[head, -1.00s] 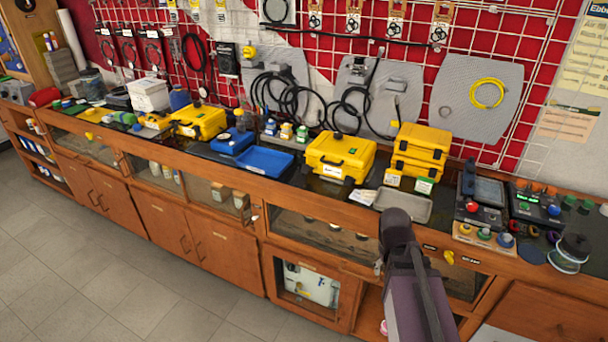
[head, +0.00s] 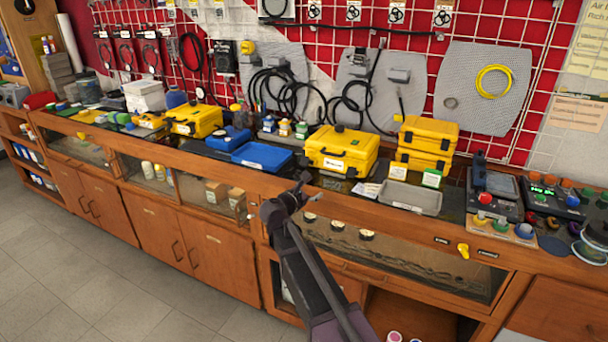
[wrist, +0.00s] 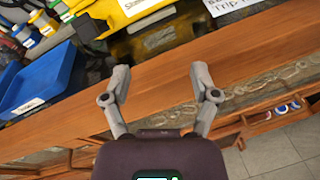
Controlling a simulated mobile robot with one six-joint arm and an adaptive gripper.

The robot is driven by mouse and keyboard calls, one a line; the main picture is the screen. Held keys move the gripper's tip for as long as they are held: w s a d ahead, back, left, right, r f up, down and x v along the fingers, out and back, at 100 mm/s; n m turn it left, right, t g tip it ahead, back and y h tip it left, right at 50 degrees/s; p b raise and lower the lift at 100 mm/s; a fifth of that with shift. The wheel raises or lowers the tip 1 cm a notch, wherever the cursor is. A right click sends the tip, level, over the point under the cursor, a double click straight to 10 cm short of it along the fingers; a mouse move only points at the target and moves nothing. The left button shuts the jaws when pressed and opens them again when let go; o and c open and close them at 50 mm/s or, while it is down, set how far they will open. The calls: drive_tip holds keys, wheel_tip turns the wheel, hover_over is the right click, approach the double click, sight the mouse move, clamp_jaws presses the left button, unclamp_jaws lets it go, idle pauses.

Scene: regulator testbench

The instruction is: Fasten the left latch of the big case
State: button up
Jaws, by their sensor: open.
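A big yellow case (head: 341,150) with a dark front handle and a white label stands shut on the bench, right of the blue tray. Its yellow front also shows at the top of the wrist view (wrist: 160,35), cut off by the frame edge. Its latches are too small and dark to tell whether they are fastened. My gripper (head: 300,196) is open and empty in front of the bench edge, below and left of the case. In the wrist view my gripper's two fingers (wrist: 160,78) are spread apart over the wooden bench edge, not touching the case.
A blue tray (head: 262,159) lies left of the case. A grey tray (head: 411,198) and two stacked smaller yellow cases (head: 428,137) are on its right. Another yellow case (head: 195,120) stands further left. Air in front of the wooden bench edge is free.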

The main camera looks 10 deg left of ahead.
sight(303, 164)
drive_tip(key=w+a+r+n+t+y+b, duration=0.1)
drive_tip(key=a+n+t, duration=0.1)
drive_tip(key=a+n, duration=0.3)
drive_tip(key=a, duration=0.3)
drive_tip(key=shift+a+t, duration=0.15)
drive_tip(key=shift+t, duration=0.25)
drive_tip(key=shift+w, duration=0.25)
drive_tip(key=x, duration=1.3)
drive_tip(key=shift+w+f, duration=0.1)
drive_tip(key=shift+w, duration=0.25)
clamp_jaws()
